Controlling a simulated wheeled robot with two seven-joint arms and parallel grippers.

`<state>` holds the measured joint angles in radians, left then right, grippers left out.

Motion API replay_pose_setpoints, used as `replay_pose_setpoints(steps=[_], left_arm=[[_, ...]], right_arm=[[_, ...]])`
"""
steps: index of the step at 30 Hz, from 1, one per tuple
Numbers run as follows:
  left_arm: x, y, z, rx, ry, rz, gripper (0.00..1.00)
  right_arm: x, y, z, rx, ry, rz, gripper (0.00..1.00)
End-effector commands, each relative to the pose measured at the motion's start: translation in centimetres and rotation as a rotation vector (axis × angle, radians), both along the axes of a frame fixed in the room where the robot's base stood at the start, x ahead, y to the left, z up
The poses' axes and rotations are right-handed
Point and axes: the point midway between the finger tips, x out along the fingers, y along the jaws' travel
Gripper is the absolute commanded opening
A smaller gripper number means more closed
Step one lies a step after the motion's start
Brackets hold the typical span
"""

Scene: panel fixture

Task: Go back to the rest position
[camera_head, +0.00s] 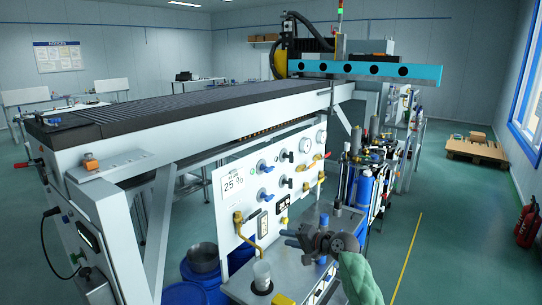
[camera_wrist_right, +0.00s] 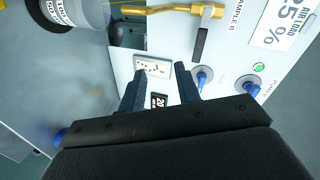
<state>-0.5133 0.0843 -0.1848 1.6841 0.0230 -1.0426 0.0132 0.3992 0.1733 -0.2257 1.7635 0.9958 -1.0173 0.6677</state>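My right gripper (camera_head: 290,238) is in front of the white panel (camera_head: 228,206), above the grey shelf at the panel's foot. Its arm comes in from the bottom right. In the right wrist view its two dark fingers (camera_wrist_right: 157,72) stand apart with nothing held between them. Behind the fingers are a small white socket plate (camera_wrist_right: 152,66) and a black display (camera_wrist_right: 159,100) on the panel. I cannot tell the exact gap to the panel. My left gripper is in neither view.
Blue-topped bottles and cylinders (camera_head: 364,190) stand to the right.

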Motion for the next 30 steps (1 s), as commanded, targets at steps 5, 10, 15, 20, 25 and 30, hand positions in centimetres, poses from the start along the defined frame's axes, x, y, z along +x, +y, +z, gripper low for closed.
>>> replay_pose_setpoints(steps=[5,10,15,20,25,30], left_arm=[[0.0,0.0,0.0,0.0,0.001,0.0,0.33],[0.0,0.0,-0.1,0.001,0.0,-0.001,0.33],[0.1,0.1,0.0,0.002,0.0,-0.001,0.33],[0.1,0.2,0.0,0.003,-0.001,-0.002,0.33],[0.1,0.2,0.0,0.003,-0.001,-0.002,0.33],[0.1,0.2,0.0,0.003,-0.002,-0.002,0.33]], right_arm=[[-5.9,-0.6,-6.3,-0.165,-0.008,0.015,0.33],[-11.6,-1.7,-11.3,-0.32,-0.01,0.034,0.33],[-17.5,-3.1,-15.4,-0.475,-0.002,0.059,0.33],[-23.3,-4.8,-18.4,-0.617,0.013,0.086,0.33],[-29.7,-6.8,-20.8,-0.767,0.04,0.122,0.33],[-36.2,-9.1,-22.4,-0.91,0.08,0.164,0.33]])
